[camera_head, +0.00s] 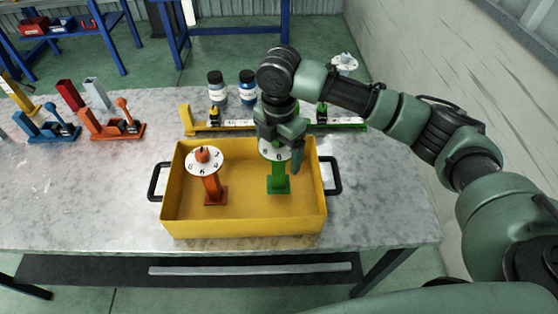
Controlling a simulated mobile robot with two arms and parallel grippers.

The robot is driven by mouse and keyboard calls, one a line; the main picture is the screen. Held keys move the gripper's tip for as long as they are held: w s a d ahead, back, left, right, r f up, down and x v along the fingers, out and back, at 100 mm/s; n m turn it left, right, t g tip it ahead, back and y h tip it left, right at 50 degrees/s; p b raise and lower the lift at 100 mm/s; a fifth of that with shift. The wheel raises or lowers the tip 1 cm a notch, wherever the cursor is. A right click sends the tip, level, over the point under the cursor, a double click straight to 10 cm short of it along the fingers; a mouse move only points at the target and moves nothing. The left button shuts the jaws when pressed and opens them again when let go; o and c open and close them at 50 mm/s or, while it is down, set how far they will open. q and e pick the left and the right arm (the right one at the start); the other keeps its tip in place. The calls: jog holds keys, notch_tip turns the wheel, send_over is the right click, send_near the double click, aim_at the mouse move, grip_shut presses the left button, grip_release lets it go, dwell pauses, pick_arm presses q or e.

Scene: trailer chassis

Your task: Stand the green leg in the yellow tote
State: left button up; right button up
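The yellow tote (245,222) sits on the table in front of me, with a black handle at each end. The green leg (279,180) stands upright inside it on the right side, its square foot on the tote floor. A white numbered disc (268,152) is near its top. My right gripper (281,142) is pointed down at the top of the green leg and covers part of the disc. The gripper hides most of the leg's top, so I cannot tell whether its fingers are closed on it. My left gripper is out of view.
An orange leg (213,187) with a numbered disc stands in the tote's left half. Behind the tote are a yellow rail (230,126), a green rail (345,125) and two bottles (217,88). Blue and orange fixtures (112,125) stand at the left. A wall is at the right.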

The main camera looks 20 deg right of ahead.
aim_at(279, 165)
jog(key=shift+f, duration=0.4)
notch_tip(279, 165, down, 2)
jog(key=shift+f+p, duration=0.25)
jog(key=shift+p, duration=0.15)
jog(key=shift+f, duration=0.5)
jog(key=o, duration=1.7)
jog(key=shift+f, duration=0.15)
